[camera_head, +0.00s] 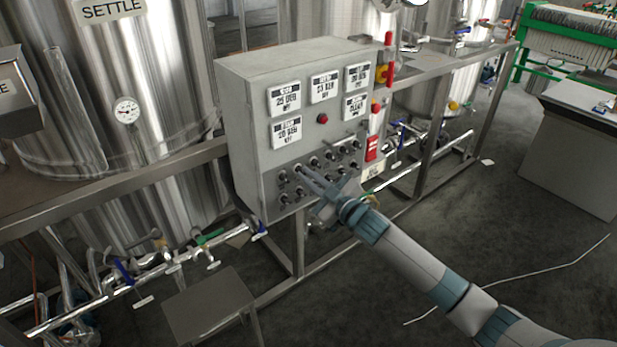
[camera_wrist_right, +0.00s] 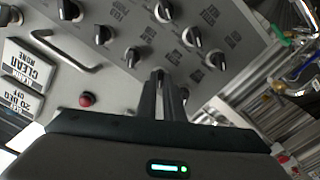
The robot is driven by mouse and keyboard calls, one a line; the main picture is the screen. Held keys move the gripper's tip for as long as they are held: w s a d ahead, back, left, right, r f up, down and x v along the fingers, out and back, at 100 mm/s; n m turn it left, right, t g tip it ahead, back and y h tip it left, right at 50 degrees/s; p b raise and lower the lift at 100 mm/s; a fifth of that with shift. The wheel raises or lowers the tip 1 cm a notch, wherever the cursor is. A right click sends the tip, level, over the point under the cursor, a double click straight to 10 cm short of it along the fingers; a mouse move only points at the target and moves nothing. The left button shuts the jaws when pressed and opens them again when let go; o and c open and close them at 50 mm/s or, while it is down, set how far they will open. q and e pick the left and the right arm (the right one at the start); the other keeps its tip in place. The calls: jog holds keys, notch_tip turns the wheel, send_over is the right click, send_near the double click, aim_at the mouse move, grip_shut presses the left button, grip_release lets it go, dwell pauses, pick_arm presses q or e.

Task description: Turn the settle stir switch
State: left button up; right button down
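The grey control box (camera_head: 250,125) stands in the middle of the head view, with rows of black rotary switches (camera_head: 314,162) low on its front. In the right wrist view, the switches (camera_wrist_right: 192,37) have pale pointers, and their small labels are too blurred to read, so I cannot tell which is the settle stir switch. My right gripper (camera_head: 300,172) reaches the lower left of the switch rows. Its two fingers (camera_wrist_right: 162,80) point at the panel, close together with a narrow gap. Whether a switch sits between them is hidden. My left gripper is not in view.
The steel tank with a SETTLE sign (camera_head: 112,8) stands behind the box at left. A red button (camera_head: 322,118) and a bar handle (camera_wrist_right: 65,50) sit on the panel. Pipes with valves (camera_head: 205,245) run below left. A steel stool (camera_head: 212,305) stands in front. The floor at right is mostly clear.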

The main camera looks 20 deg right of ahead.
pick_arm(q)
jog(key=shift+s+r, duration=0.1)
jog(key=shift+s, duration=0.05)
pick_arm(e)
jog(key=shift+m, duration=0.4)
jog(key=shift+m+p, duration=0.45)
jog(key=shift+m, duration=0.35)
jog(key=shift+m+p, duration=0.5)
jog(key=shift+m, duration=0.3)
jog(key=m, duration=0.2)
jog(key=shift+m+p, duration=0.4)
jog(key=shift+m, duration=0.5)
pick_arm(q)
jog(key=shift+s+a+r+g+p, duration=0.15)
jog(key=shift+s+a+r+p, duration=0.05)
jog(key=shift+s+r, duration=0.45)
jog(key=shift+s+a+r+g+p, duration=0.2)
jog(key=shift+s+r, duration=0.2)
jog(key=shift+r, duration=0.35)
pick_arm(e)
jog(key=shift+m, duration=2.1)
